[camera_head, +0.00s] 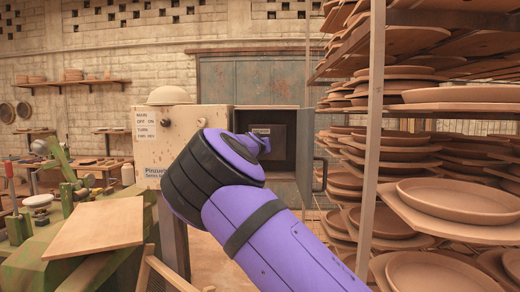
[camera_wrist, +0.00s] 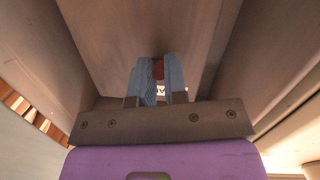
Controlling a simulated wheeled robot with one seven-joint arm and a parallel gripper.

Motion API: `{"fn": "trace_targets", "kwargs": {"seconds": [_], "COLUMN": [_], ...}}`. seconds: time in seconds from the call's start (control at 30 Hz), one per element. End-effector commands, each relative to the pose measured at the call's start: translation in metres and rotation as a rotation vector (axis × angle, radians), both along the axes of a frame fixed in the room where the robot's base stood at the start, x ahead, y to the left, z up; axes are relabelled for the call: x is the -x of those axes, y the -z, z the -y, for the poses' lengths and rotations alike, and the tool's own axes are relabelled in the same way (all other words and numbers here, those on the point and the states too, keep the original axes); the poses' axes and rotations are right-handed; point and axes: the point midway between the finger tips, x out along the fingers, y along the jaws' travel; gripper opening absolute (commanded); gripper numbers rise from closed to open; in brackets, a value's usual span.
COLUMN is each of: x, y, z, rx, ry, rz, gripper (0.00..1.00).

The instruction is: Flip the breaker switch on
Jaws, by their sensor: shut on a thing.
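The breaker box (camera_head: 292,118) is an open grey metal cabinet with a dark inside, at the middle of the head view. Its door (camera_head: 305,158) stands open on the right side. My purple arm reaches to the box, and its wrist hides part of the opening and my jaws. In the wrist view my gripper (camera_wrist: 158,66) has its two blue fingers inside the grey box. They are shut on a small reddish-brown piece, which looks like the breaker switch (camera_wrist: 158,69). A bit of white label shows between the fingers. The switch's position is not clear.
A cream cabinet (camera_head: 160,122) with a MAIN OFF/ON sign stands left of the breaker box. A tall rack (camera_head: 374,130) of clay dishes stands close on the right. A green machine (camera_head: 40,255) with a wooden board (camera_head: 98,226) is at the lower left.

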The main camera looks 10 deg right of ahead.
Motion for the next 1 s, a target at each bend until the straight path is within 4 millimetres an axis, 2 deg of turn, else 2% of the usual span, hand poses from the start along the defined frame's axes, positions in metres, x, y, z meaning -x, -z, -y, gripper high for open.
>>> {"fn": "trace_targets", "kwargs": {"seconds": [0.37,1.0], "x": [0.001,-0.004], "y": [-0.012,-0.028], "z": [0.002,0.002], "rx": [-0.076,-0.222], "ry": [0.0,-0.001], "rz": [-0.212,-0.677], "gripper": [0.0,0.0]}}
